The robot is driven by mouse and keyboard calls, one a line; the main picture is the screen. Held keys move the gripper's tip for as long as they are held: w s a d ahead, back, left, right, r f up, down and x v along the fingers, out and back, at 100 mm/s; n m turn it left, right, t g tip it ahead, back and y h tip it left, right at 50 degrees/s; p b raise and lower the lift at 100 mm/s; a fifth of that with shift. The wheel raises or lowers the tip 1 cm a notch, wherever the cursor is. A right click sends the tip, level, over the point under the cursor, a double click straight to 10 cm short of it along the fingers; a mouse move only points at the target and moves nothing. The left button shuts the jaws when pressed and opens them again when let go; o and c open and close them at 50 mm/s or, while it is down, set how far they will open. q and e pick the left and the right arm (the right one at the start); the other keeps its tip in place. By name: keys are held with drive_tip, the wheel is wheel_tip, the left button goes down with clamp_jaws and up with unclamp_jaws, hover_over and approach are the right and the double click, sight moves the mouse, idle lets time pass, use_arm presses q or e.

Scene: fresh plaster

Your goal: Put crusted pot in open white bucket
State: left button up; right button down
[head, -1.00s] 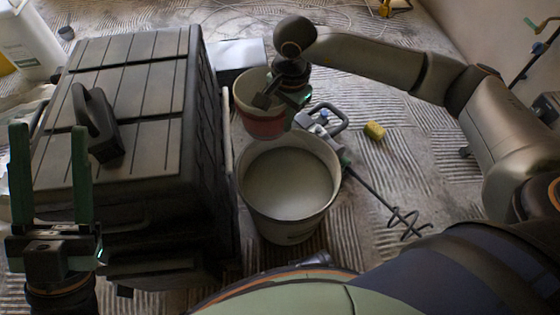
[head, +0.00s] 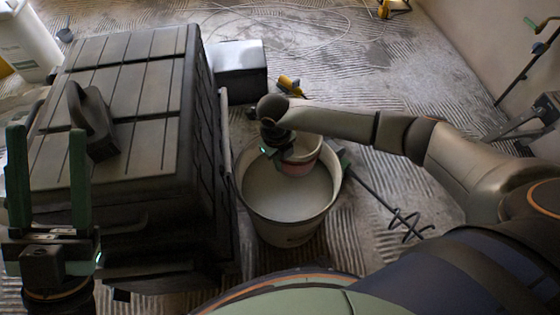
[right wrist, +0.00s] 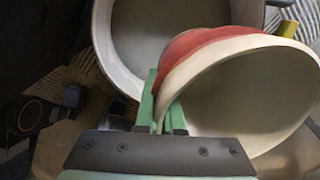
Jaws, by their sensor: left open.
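The crusted pot (head: 304,152), pale with a red crust band, hangs over the far side of the open white bucket (head: 288,232). My right gripper (head: 281,158) is shut on its rim; in the right wrist view the fingers (right wrist: 166,100) pinch the wall of the pot (right wrist: 245,95), which is tilted. Part of the bucket's opening (right wrist: 150,35) shows behind it there. The bucket stands upright on the floor with a flat pale inside. How far the pot sits below the bucket's rim is unclear. My left gripper (head: 47,180) is open and empty in front of the black case.
A large black case (head: 150,80) with a handle stands left of the bucket. A dark box (head: 238,70) is behind it. A yellow tool (head: 289,85) lies beyond my right arm. A mixer paddle (head: 405,222) lies right of the bucket.

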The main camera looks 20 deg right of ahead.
use_arm(q)
drive_tip(key=shift+n, duration=0.4)
drive_tip(key=f+b, duration=0.1)
drive_tip(key=f, duration=0.1)
drive_tip(key=f+b, duration=0.3)
drive_tip(key=b, duration=0.1)
drive_tip(key=shift+d+f, duration=0.3)
drive_tip(key=shift+f, duration=0.1)
use_arm(e)
wheel_tip(320, 180, down, 6)
drive_tip(key=c, duration=1)
unclamp_jaws()
use_arm(q)
drive_tip(key=shift+r, duration=0.1)
use_arm(e)
drive_tip(key=shift+o, duration=0.2)
use_arm(q)
drive_tip(key=shift+m, duration=0.4)
drive_tip(key=r+p, duration=0.4)
drive_tip(key=r, duration=0.1)
drive_tip(key=shift+a, duration=0.35)
use_arm(e)
wheel_tip(320, 180, up, 12)
drive_tip(key=shift+s+a+r, duration=0.15)
drive_tip(key=shift+a+r, duration=0.1)
drive_tip(key=shift+a, duration=0.2)
use_arm(q)
drive_tip(key=shift+f, duration=0.1)
